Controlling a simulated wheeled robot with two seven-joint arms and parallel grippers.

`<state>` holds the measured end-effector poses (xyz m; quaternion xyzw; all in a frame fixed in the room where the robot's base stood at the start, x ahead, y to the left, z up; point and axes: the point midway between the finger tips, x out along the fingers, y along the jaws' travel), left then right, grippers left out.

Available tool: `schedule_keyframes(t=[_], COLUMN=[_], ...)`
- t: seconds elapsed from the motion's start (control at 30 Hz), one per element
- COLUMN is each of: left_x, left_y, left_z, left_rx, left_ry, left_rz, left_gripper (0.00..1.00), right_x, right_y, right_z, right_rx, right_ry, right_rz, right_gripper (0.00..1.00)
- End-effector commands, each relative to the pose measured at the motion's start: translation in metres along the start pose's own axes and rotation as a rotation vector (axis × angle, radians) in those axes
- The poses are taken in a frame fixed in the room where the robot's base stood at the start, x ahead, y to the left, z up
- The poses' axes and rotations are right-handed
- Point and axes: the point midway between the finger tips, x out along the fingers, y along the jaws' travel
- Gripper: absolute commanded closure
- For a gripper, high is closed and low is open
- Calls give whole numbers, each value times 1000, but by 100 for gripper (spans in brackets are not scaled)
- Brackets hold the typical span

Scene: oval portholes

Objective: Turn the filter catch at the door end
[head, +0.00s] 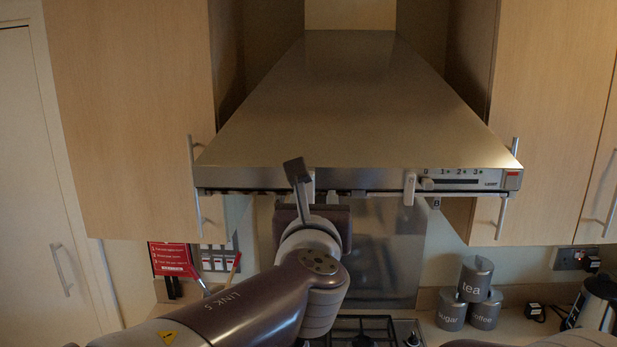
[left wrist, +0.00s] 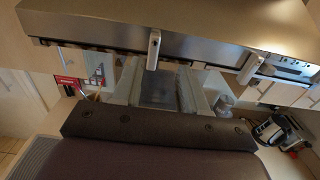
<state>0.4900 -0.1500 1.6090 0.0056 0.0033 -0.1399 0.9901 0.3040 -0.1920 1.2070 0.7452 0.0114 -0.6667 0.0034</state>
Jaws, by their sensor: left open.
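The cooker hood (head: 350,110) fills the upper middle of the head view. Two pale catches hang at its front lower edge. The catch at the door end (head: 310,186) is partly hidden behind my left gripper (head: 297,172); the other catch (head: 409,188) is clear, near the switches. In the left wrist view, the door-end catch (left wrist: 153,48) and the other catch (left wrist: 249,68) both hang downward. My left gripper is open, raised just in front of the hood edge near the door-end catch. I cannot tell whether it touches it.
A pale door (head: 40,180) is at the far left. Wall cupboards (head: 135,110) flank the hood. The hob (head: 360,330) lies below. Tea, sugar and coffee tins (head: 472,290) stand at the right, with a kettle (head: 597,300) beyond.

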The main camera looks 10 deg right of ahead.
Motion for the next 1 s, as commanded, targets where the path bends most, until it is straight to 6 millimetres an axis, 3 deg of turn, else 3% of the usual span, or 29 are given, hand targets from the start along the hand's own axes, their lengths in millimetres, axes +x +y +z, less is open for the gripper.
schedule_keyframes(t=[0.03,0.2,0.3,0.7,0.83,1.0], left_x=[15,54,68,78,78,78], left_y=[1,1,1,1,1,1], left_z=[8,6,5,1,1,0], left_rx=[1,-2,-3,-4,-5,-5], left_ry=[1,2,1,0,0,1], left_rz=[5,3,2,1,1,1], left_gripper=[57,57,57,57,100,100], right_x=[-15,-34,-40,-41,-41,-41], right_y=[0,0,0,0,0,0], right_z=[-2,-4,-5,-5,-5,-5], right_rx=[0,0,0,0,0,0], right_ry=[0,0,0,0,0,0], right_rz=[0,0,0,0,0,0], right_gripper=[55,55,55,55,55,55])
